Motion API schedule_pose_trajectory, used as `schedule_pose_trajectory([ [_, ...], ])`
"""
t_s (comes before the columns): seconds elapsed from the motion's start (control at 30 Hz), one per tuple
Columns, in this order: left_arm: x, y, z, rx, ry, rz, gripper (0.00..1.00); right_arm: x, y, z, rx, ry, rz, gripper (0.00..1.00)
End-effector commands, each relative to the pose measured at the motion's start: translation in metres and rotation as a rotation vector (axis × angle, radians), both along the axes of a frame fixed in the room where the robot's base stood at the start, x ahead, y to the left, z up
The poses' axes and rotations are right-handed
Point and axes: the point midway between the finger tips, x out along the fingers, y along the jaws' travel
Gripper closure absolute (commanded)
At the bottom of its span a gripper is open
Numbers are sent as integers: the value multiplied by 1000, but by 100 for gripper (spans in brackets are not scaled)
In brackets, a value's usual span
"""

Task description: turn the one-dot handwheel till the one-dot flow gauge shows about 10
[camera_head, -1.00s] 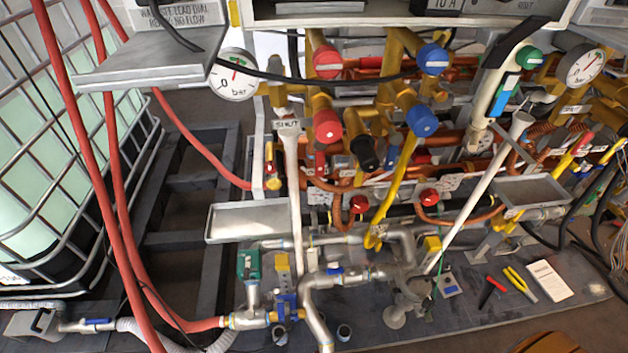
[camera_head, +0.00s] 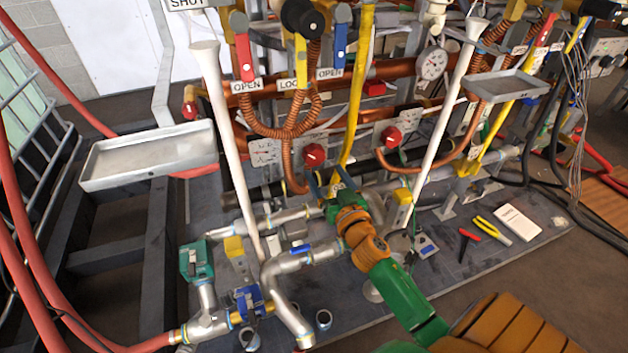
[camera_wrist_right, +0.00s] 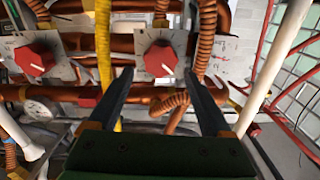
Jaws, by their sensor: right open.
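Two red handwheels sit on pale plates with markings: a left one (camera_head: 313,155) and a right one (camera_head: 391,136). I cannot read dots on either, so I cannot tell which is the one-dot one. A round white gauge (camera_head: 433,63) hangs behind, its reading too small to read. My right gripper (camera_head: 328,179) is open and empty, just below the left handwheel in the head view. The right wrist view is upside down; there the left handwheel (camera_wrist_right: 160,58) shows between and beyond the fingertips (camera_wrist_right: 160,74), apparently untouched. The right handwheel (camera_wrist_right: 37,60) is off to the side. My left gripper is out of view.
A yellow pipe (camera_head: 357,90) rises between the handwheels. White funnel-topped pipes (camera_head: 226,130) and (camera_head: 445,125) stand on either side. Copper coils (camera_head: 285,125) run close to the left handwheel. Metal trays (camera_head: 150,160) and (camera_head: 507,86) jut out. Pliers (camera_head: 493,229) and a notepad (camera_head: 518,223) lie on the base.

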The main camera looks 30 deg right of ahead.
Motion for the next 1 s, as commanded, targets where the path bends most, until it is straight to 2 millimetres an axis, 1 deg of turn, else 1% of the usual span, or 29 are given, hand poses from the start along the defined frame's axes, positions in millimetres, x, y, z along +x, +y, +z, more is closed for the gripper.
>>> schedule_pose_trajectory([
  [0.07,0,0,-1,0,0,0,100,11,-2,6,1,-16,1,17],
  [0.2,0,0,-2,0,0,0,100,37,-9,6,0,-11,0,17],
  [0.3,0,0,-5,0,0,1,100,51,-12,6,3,-11,0,17],
  [0.4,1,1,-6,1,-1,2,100,61,-14,6,4,-9,1,17],
  [0.53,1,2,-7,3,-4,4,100,66,-15,6,3,-7,1,17],
  [0.73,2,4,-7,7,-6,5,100,67,-15,6,4,-6,1,17],
  [0.77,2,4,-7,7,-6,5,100,67,-15,5,4,-6,1,19],
  [0.8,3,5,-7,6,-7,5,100,67,-15,5,5,-6,1,30],
  [0.87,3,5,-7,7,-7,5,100,67,-15,5,5,-6,1,46],
  [0.9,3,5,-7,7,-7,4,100,67,-15,5,5,-6,2,57],
  [0.97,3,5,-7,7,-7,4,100,66,-15,5,5,-6,2,73],
  [1.0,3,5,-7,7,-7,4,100,66,-15,5,5,-6,2,84],
])
